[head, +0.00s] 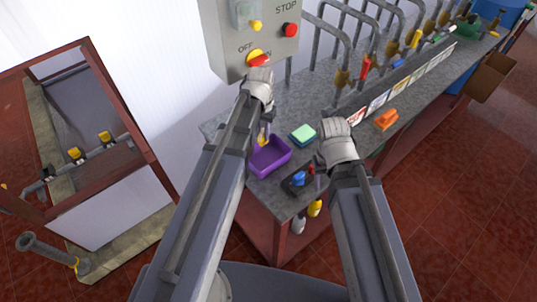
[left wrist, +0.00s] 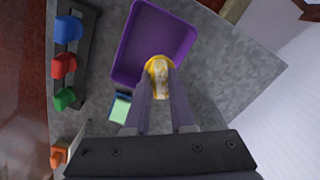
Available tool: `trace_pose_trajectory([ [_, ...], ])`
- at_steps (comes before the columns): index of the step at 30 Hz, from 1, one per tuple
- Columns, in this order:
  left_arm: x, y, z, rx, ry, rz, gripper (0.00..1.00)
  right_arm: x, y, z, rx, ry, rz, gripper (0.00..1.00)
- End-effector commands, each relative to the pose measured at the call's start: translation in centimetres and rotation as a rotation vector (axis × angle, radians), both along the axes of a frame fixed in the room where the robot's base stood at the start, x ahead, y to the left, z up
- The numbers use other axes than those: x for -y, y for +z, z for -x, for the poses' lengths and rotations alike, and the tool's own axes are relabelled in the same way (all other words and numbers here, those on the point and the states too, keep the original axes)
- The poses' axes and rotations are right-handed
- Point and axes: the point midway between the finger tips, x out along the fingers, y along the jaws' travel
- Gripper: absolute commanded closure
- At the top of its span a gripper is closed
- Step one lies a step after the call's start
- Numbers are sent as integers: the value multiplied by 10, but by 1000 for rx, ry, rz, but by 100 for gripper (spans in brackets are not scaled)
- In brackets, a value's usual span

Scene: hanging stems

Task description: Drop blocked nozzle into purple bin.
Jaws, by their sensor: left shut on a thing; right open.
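The blocked nozzle (left wrist: 159,73) is yellow with a pale, clogged-looking middle. My left gripper (left wrist: 158,98) is shut on it. In the head view the nozzle (head: 263,140) shows as a small yellow piece below my left gripper (head: 261,129), in front of the purple bin's back part. The purple bin (head: 271,166) is an open box on the grey bench. In the left wrist view the nozzle overlaps the near rim of the bin (left wrist: 122,60); its height above it is hard to tell. My right gripper (head: 319,176) is open near the bench's front edge, its fingers partly hidden.
A green-topped sponge (head: 303,134) lies beside the bin. A dark rack (left wrist: 82,50) holds blue, red and green pieces near the bench edge. An orange object (head: 386,119) lies farther right.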

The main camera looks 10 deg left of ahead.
Motion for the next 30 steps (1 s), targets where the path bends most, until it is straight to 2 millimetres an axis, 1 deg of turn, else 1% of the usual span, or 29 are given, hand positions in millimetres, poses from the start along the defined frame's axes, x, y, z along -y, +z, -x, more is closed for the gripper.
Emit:
trace_pose_trajectory([
  [1, 0, -6, 0, 0, 0, 0, 100, 0, -6, 0, 0, 0, 0, 50],
  [5, 0, -19, 0, 0, 0, 0, 100, 0, -19, 0, 0, -1, 0, 50],
  [12, 0, -47, 0, 0, 0, 0, 100, 0, -47, 0, 0, -2, 0, 50],
  [15, 0, -54, 0, 0, 0, 0, 100, 0, -55, 0, 0, -2, 0, 50],
  [18, 0, -57, 0, 0, 0, 0, 100, 0, -57, 0, 0, -2, 0, 50],
  [25, 0, -56, 0, 0, 0, 0, 100, 0, -56, 0, 0, -2, 0, 50],
  [26, 0, -56, 0, 0, 0, 0, 76, 0, -56, 0, 0, -2, 0, 50],
  [30, 0, -56, 0, 0, 0, 0, 61, 0, -56, 0, 0, -2, 0, 50],
])
